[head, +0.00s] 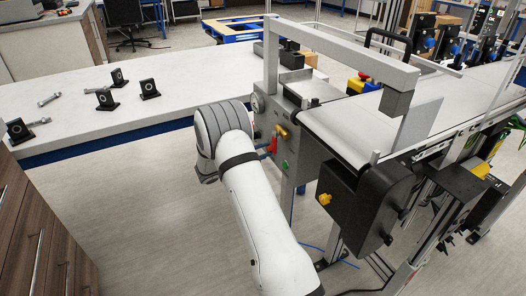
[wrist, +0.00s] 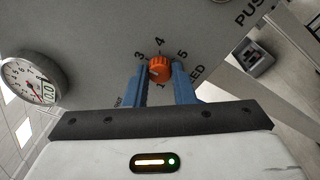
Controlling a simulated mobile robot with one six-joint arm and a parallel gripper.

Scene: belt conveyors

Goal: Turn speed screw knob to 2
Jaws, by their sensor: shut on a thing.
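The orange speed screw knob (wrist: 159,69) is on a light grey panel (wrist: 100,35) in the wrist view. The numbers 3, 4 and 5 are printed around its upper side, and part of a 1 shows below it. The 2 is not visible, and the word SPEED is partly covered. My gripper (wrist: 160,78) is shut on the knob, with one blue finger on each side. I cannot tell which number the knob points at.
A round gauge (wrist: 30,80) is left of the knob. The conveyor belt (head: 350,125) runs to the right. A white table (head: 185,85) stands at the left.

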